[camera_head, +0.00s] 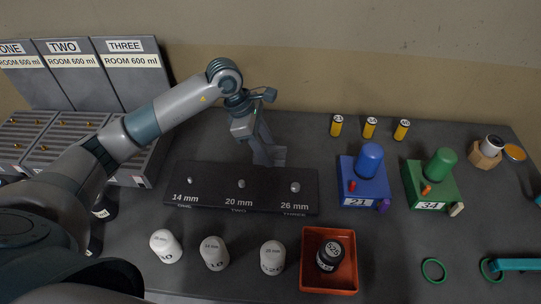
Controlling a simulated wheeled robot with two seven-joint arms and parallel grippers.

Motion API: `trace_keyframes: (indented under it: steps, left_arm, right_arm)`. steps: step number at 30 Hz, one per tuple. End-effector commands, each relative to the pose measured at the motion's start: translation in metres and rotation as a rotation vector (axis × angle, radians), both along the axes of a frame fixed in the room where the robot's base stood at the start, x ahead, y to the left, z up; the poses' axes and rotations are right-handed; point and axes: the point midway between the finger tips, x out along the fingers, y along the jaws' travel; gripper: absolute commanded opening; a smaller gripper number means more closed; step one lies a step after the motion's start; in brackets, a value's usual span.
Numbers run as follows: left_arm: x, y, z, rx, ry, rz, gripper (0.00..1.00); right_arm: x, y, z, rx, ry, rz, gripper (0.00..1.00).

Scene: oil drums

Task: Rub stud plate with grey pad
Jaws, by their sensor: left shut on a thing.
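The stud plate (217,201) is a long black block in the middle of the table. It carries three small metal studs above the labels 14 mm, 20 mm and 26 mm. My left arm reaches over from the left, and my left gripper (262,143) points down behind the plate's middle and right part. It is shut on the grey pad (277,157), which shows as a small grey block at the fingertips. The pad appears at the plate's back edge; I cannot tell whether it touches the plate or table. My right gripper is not in view.
White weights (214,253) and an orange tray (310,277) holding a black weight (329,254) stand in front. A blue block (361,184) and a green block (430,188) stand right. Small yellow cylinders (370,127) are behind. Labelled racks (75,75) fill the left.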

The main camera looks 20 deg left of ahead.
Motion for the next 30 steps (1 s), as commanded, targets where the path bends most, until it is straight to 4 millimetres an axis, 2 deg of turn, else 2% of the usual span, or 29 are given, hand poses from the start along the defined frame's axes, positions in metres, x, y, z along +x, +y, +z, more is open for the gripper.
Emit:
trace_keyframes:
  steps: [3, 9, 30]
  left_arm:
    - [0.003, 0.005, 0.013, 0.000, -0.001, 0.003, 0.21]
    - [0.004, 0.011, 0.024, 0.000, 0.000, 0.004, 0.21]
    - [0.005, 0.012, 0.024, 0.000, -0.001, 0.009, 0.21]
  right_arm:
    - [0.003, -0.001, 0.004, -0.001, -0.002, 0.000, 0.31]
    - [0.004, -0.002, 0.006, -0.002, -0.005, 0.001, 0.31]
    - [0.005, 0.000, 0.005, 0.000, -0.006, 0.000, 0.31]
